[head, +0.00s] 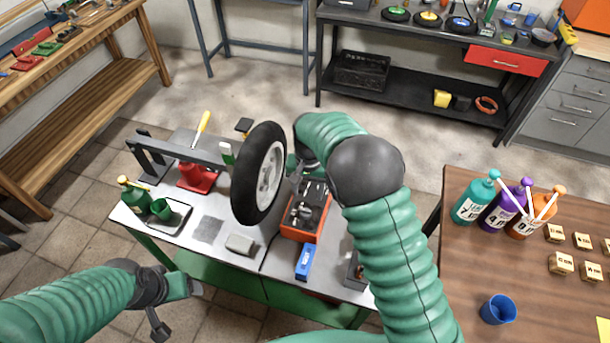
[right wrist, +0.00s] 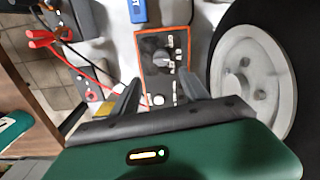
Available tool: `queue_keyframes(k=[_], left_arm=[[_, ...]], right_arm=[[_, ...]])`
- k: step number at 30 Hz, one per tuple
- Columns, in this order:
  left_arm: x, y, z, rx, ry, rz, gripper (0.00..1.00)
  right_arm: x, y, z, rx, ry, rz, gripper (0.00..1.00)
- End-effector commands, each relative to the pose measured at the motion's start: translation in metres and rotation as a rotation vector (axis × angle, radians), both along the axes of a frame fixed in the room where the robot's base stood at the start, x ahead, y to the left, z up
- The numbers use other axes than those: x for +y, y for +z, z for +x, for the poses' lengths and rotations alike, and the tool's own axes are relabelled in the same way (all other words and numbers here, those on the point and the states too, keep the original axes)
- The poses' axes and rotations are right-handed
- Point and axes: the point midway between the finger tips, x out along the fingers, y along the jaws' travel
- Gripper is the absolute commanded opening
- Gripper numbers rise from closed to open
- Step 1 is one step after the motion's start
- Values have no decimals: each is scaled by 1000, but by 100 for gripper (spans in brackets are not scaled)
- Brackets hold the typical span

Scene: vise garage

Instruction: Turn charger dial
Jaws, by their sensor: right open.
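The charger is an orange-red box with a black top panel (head: 312,196) on the grey workbench, right of the tire. Its dark dial (right wrist: 160,58) stands up from the panel in the right wrist view, with white markings around it. My right gripper (right wrist: 160,95) is open, its two dark fingers spread, with the charger panel showing between and beyond them. It appears apart from the dial. In the head view my right gripper (head: 297,178) is above the far end of the charger, partly hidden by my arm. My left gripper (head: 178,300) is at the lower left, away from the charger; its jaw state is unclear.
An upright tire (head: 258,172) stands close left of the charger, also at right in the wrist view (right wrist: 255,75). A blue block (head: 305,262) lies in front of the charger. Red and black cables (right wrist: 75,60) run beside it. A wooden table (head: 460,280) with bottles is at right.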

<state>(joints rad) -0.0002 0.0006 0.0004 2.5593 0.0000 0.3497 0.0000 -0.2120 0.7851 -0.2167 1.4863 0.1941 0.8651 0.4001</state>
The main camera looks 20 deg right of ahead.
Motion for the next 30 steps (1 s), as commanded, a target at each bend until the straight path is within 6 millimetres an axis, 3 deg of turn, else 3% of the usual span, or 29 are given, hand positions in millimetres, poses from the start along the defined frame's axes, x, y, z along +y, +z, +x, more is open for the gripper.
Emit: queue_keyframes(k=[1,6,10,26,30], left_arm=[[0,-1,0,0,0,0,75],[0,-2,0,0,0,0,75],[0,-3,-1,1,1,0,75],[0,-2,0,0,0,0,75],[0,-2,0,0,0,0,75]], right_arm=[[4,17,0,-10,3,0,53],[9,63,-2,-19,5,-1,53],[9,82,-2,-19,4,2,53],[9,91,-4,-21,5,3,53],[0,89,-21,-36,34,7,53]])
